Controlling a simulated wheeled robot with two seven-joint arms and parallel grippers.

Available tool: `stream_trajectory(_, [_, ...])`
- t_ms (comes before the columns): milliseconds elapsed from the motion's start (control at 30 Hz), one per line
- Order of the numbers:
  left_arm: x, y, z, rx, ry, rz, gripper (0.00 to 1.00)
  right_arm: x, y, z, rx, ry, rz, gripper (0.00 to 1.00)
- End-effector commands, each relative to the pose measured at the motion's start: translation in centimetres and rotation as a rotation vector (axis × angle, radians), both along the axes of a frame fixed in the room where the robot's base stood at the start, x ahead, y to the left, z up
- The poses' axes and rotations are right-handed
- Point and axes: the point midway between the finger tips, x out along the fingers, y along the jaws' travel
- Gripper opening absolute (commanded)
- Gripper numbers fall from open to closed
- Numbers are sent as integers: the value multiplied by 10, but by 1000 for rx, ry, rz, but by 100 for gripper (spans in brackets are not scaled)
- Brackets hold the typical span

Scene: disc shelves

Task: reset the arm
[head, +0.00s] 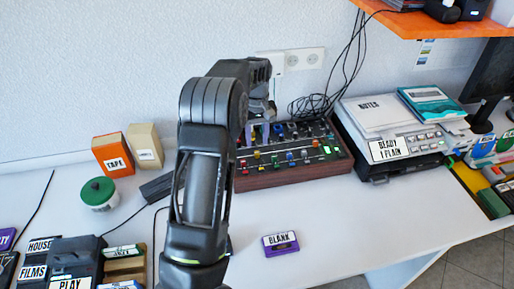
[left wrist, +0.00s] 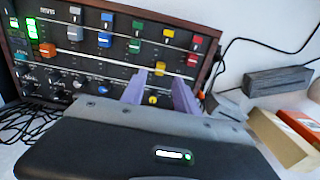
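My left arm rises through the middle of the head view, and its gripper (head: 260,133) is over the back left part of the mixer panel (head: 288,176). In the left wrist view the two pale purple fingers (left wrist: 159,90) stand apart with nothing between them. They point at the mixer panel (left wrist: 110,62), with its coloured sliders and knobs. Behind the gap are a yellow slider (left wrist: 160,68) and a yellow knob (left wrist: 153,100). I cannot tell whether the fingertips touch the panel. My right gripper is not in view.
A purple cassette marked BLANK (head: 281,243) lies on the white table (head: 340,222). An orange TAPE box (head: 113,154), a beige box (head: 146,146) and a green-lidded jar (head: 98,193) stand left. A labelled machine (head: 405,147) stands right, below an orange shelf (head: 440,24). Black cables (head: 318,103) lie behind.

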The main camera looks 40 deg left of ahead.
Motion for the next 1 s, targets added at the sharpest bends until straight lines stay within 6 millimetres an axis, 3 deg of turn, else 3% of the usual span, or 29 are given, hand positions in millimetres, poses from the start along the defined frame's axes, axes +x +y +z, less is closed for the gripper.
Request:
stream_trajectory(233, [0,0,26,0,-1,0,36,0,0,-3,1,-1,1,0])
stream_trajectory(767, [0,0,26,0,0,0,36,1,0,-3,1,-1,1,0])
stream_trajectory(867, [0,0,30,0,0,0,36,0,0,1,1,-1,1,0])
stream_trajectory(1000, [0,0,50,1,-1,0,36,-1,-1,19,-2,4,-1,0])
